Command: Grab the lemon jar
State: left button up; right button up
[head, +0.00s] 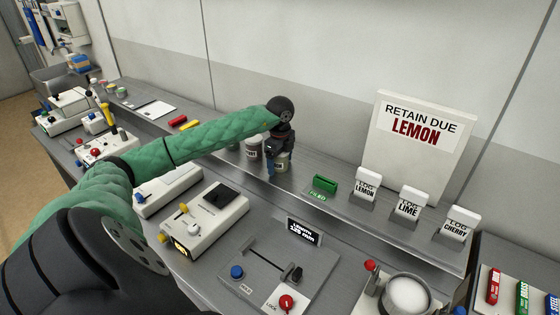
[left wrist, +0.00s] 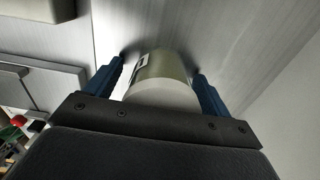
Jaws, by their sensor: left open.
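My left gripper (head: 276,158) reaches down over the back shelf at the end of my green-sleeved arm. A greenish jar with a pale lid (head: 283,163) stands right at its fingers, partly hidden by them. In the left wrist view the open blue fingers (left wrist: 158,72) stand on either side of this jar (left wrist: 160,70), with a visible gap on the left. Its label is seen edge-on and cannot be read, so I cannot tell its flavour. Another jar (head: 252,147) stands just left of it, its label partly covered. My right gripper is not in view.
A sign (head: 420,130) reading "RETAIN DUE LEMON" stands at the back right. Log cards for lemon (head: 366,185), lime (head: 409,203) and cherry (head: 457,224) stand along the shelf. A green holder (head: 325,184) sits right of the jar. Lab devices (head: 204,219) fill the front bench.

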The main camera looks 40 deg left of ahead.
pick_arm(q)
jog(key=c, duration=1.2)
jog(key=shift+r, duration=0.2)
